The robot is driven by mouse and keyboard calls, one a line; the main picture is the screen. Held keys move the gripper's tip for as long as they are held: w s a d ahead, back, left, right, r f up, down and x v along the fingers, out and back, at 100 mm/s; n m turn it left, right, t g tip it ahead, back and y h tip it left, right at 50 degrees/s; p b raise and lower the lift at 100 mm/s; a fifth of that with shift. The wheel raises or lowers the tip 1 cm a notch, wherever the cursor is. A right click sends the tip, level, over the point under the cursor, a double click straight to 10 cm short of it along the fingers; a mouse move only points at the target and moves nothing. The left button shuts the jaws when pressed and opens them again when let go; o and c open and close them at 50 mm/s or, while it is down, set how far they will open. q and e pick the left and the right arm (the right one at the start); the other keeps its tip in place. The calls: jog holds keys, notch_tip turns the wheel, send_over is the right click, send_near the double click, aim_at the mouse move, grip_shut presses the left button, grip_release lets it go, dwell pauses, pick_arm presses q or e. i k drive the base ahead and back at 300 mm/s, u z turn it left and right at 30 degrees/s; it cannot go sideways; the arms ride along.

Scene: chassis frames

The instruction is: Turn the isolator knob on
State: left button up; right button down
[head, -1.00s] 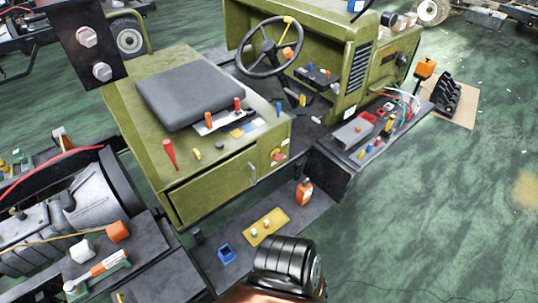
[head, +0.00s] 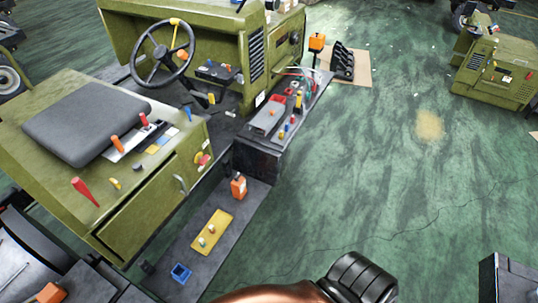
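A red knob (head: 203,158) on a yellow backing sits on the side panel of the olive seat box (head: 150,205), near its right corner. I take it as the isolator knob; it is small here, and I cannot tell its turn position. A curved handle (head: 181,184) is beside it on the same panel. A copper and black arm part of mine shows at the bottom edge, well below and right of the knob. No fingertips of either gripper are in view.
A steering wheel (head: 160,52) and grey seat (head: 86,120) stand by the box, with levers on its top. Below lies a dark step (head: 222,222) with a yellow plate, blue tray and orange bottle. A cluttered side shelf (head: 262,140) juts out right. Green floor is open farther right.

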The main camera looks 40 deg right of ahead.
aim_at(203, 159)
jog(key=z, duration=0.35)
jog(key=k, duration=1.25)
jog(key=z, duration=0.5)
jog(key=i, duration=1.8)
jog(key=u, duration=0.75)
